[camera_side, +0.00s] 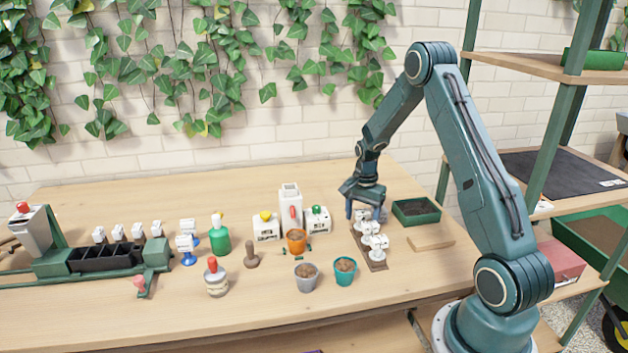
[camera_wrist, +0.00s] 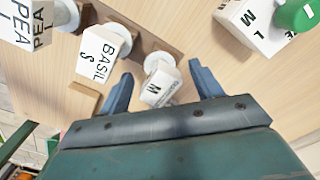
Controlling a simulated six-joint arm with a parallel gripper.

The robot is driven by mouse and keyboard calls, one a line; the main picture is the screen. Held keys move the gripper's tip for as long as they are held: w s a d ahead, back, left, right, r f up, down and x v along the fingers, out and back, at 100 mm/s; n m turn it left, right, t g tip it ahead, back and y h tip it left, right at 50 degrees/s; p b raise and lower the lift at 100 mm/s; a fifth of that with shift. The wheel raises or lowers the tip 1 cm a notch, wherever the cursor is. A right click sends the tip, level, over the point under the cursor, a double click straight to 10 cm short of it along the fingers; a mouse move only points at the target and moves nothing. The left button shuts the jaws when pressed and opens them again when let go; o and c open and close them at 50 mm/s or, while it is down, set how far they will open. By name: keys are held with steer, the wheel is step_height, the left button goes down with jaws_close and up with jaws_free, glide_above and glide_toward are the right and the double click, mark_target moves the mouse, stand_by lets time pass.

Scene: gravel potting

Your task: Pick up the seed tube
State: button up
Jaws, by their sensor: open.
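My gripper (camera_side: 365,211) is open and points down over the back end of a brown rack (camera_side: 377,265) holding white seed tubes (camera_side: 376,242). In the wrist view my gripper (camera_wrist: 162,84) has its blue fingers apart. A white labelled tube (camera_wrist: 157,86) marked M lies between them in the picture, its smaller word too small to read. Contact is not visible. Left of it stands a tube marked BASIL S (camera_wrist: 103,52), and a PEA tube (camera_wrist: 37,20) is at the upper left corner. The gripper partly hides the rack's back end in the side view.
A green tray (camera_side: 416,217) and a wooden board (camera_side: 430,240) stand right of the rack. Pots, including a teal one (camera_side: 345,274) and an orange one (camera_side: 296,241), stand left. White boxes (camera_side: 318,220) are left of the gripper.

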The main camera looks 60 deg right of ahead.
steer(key=shift+f, duration=0.6)
steer(key=c, duration=1)
